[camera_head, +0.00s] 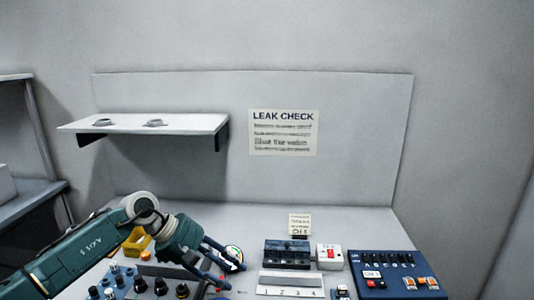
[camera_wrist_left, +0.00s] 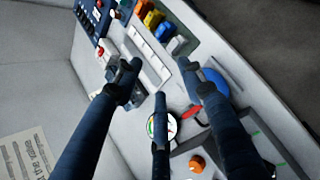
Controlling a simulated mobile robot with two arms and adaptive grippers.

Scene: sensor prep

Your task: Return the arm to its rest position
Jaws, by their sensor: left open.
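My left arm (camera_head: 85,252) reaches in from the lower left in the head view, low over the bench. My left gripper (camera_head: 232,272) has its dark blue fingers spread open over the bench, by a round dial (camera_head: 234,253). In the left wrist view the gripper (camera_wrist_left: 160,78) shows three separate fingers with nothing held between them. The dial (camera_wrist_left: 162,127) also shows there, partly behind a finger. My right arm and gripper are not in view.
A knob panel (camera_head: 153,293) and a yellow bin (camera_head: 137,241) sit near my arm. Right of the gripper stand a numbered white strip (camera_head: 290,280), a dark block (camera_head: 287,252), a red-buttoned box (camera_head: 329,257) and a blue panel (camera_head: 398,290). A wall shelf (camera_head: 185,124) hangs above.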

